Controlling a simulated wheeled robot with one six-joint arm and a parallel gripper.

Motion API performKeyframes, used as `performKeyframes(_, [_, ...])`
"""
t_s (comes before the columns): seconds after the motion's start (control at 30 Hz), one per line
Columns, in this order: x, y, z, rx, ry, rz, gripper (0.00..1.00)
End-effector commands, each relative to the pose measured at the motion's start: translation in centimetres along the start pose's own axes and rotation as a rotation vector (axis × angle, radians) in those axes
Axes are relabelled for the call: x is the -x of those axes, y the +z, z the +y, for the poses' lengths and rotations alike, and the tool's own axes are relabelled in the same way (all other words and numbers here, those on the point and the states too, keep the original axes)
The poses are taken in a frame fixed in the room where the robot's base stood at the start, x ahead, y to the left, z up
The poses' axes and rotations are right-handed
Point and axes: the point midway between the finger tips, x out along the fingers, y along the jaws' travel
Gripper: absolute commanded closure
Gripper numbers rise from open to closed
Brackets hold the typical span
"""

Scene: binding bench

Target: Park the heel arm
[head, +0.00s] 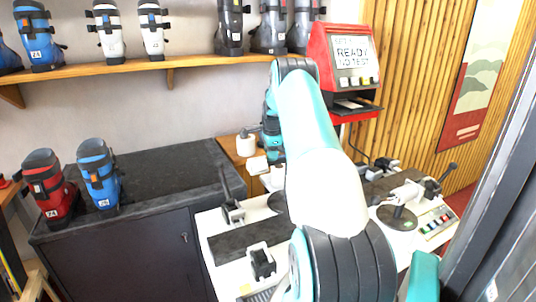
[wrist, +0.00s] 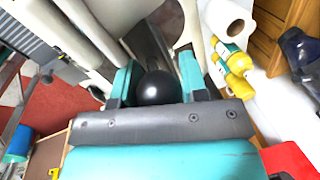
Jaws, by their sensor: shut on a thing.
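In the wrist view my gripper (wrist: 156,76) has its two teal fingers on either side of a round black knob (wrist: 158,89), shut on it. A dark bar (wrist: 147,44) runs away behind the knob; I take it for the heel arm's lever. In the head view the white binding bench (head: 222,273) carries dark plates, clamps and black levers. My arm crosses the middle of it and hides the knob. My gripper's fingertips are hidden there too. How far the heel arm is tilted cannot be told.
A red tester (head: 318,50) with a "READY" sign stands behind the bench. A dark cabinet (head: 155,135) at left bears a red boot (head: 50,187) and a blue boot (head: 98,175). A wooden shelf (head: 130,67) of boots hangs above. A paper roll (wrist: 229,19) and yellow bottles (wrist: 236,62) show in the wrist view.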

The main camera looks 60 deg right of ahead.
Motion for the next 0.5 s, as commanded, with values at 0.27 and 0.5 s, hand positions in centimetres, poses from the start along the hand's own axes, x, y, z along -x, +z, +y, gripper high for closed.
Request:
performKeyframes(0.27, [0.11, -0.19, -0.22, -0.002, -0.01, 0.004, 0.51])
performKeyframes(0.5, [0.07, 0.11, -0.13, 0.002, -0.006, 0.001, 0.36])
